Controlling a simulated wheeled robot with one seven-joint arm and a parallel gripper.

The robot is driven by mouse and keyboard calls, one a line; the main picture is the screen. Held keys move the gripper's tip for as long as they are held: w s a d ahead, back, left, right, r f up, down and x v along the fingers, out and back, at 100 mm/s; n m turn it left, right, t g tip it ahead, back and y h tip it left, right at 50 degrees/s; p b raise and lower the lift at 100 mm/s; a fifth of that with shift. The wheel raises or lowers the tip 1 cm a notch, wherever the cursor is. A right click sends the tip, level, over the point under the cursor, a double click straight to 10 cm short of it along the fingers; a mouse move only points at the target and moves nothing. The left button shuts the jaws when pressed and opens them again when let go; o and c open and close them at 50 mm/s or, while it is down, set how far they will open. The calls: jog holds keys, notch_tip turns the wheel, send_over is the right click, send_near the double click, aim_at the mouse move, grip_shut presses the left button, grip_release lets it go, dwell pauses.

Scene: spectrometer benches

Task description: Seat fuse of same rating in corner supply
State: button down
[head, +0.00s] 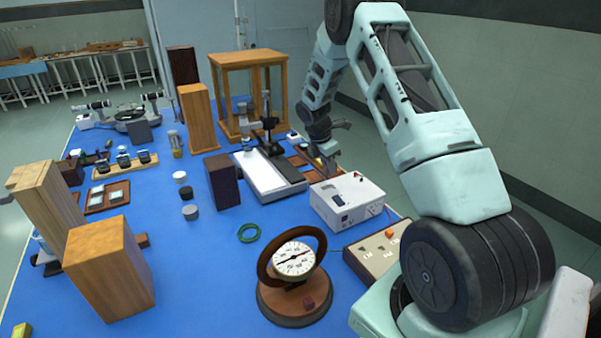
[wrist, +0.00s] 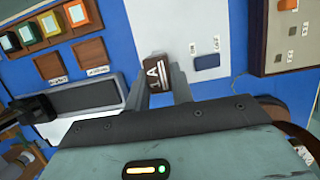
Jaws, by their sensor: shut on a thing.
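The white supply box (head: 352,208) stands near the right edge of the blue bench. In the wrist view its pale top (wrist: 165,25) carries a dark blue rectangular part (wrist: 206,62) and small markings. My gripper (head: 328,160) is over the far end of the supply in the head view. In the wrist view my gripper (wrist: 160,88) is shut on a small dark brown fuse (wrist: 155,72) marked "1A" with white stripes. The fuse is at the near edge of the supply in that view; I cannot tell whether it touches. The fuse socket is not clearly visible.
A wooden rack with coloured blocks (wrist: 45,28) and two brown labelled squares lie left in the wrist view.

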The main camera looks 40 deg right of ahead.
aim_at(327, 176)
jog(key=shift+f, duration=0.2)
jog(key=shift+f+b, duration=0.4)
jog(key=shift+b, duration=0.05)
jog(key=shift+f+b, duration=1.5)
jog(key=shift+f, duration=0.15)
jog(key=shift+f+b, duration=0.55)
jog(key=shift+f, duration=0.7)
jog(key=shift+a+f, duration=0.1)
